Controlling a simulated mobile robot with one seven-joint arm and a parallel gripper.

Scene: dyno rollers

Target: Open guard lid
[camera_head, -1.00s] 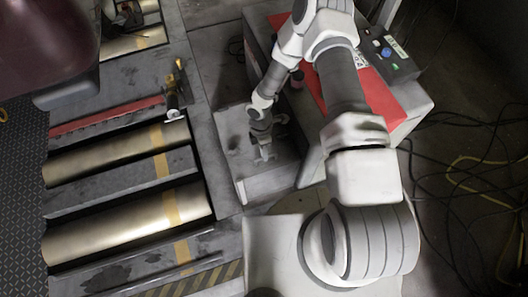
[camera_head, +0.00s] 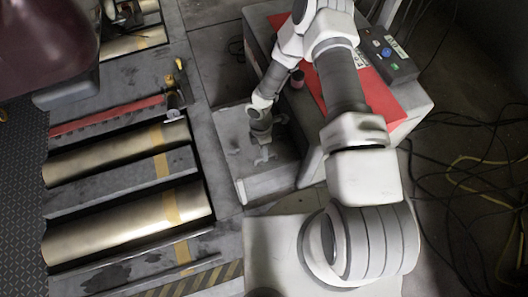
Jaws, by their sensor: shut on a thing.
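The guard lid (camera_head: 234,140) appears to be the flat grey cover beside the rollers, at the picture's middle. Its front edge shows as a pale band below. My gripper (camera_head: 262,153) is low over it, at the end of my arm, which reaches down from the upper right. The gripper is shut on a small pale part that looks like the lid's handle. The fingers are small in the picture and my wrist partly covers the grip. I cannot tell whether the lid is raised.
Metal rollers (camera_head: 125,222) with tan tape bands lie at the left, with a red bar (camera_head: 105,118) above them. A box with buttons (camera_head: 388,54) stands on a grey bench with a red top (camera_head: 386,100) at the right. Loose cables (camera_head: 450,190) cover the right floor.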

